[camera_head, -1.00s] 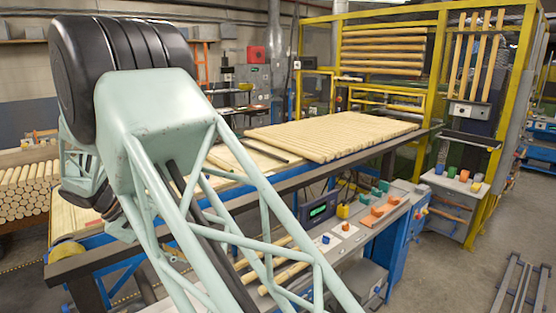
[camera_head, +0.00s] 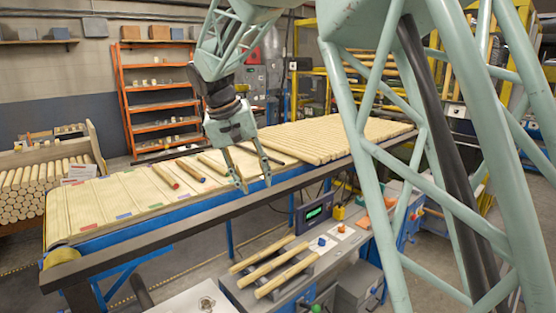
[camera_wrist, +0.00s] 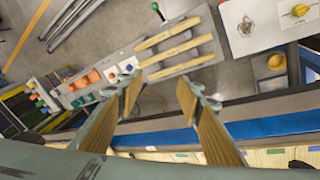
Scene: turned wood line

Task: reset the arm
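My gripper (camera_head: 255,186) hangs fingers down over the near edge of the conveyor belt (camera_head: 115,205), in the middle of the head view. Its two fingers are apart with nothing between them, so it is open and empty. In the wrist view my gripper (camera_wrist: 160,90) also shows both fingers spread wide, with bare space between them. Beyond the fingertips lie several turned rods (camera_wrist: 175,47) on a grey rack; these rods (camera_head: 270,266) also show in the head view, below and in front of the gripper. My arm covers much of the right side of the head view.
Loose rods (camera_head: 190,169) and a close row of rods (camera_head: 335,137) lie on the belt. A side bench holds a display box (camera_head: 314,211) and colored blocks. An orange shelf (camera_head: 155,105) stands behind, and a crate of rods (camera_head: 40,175) is at left.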

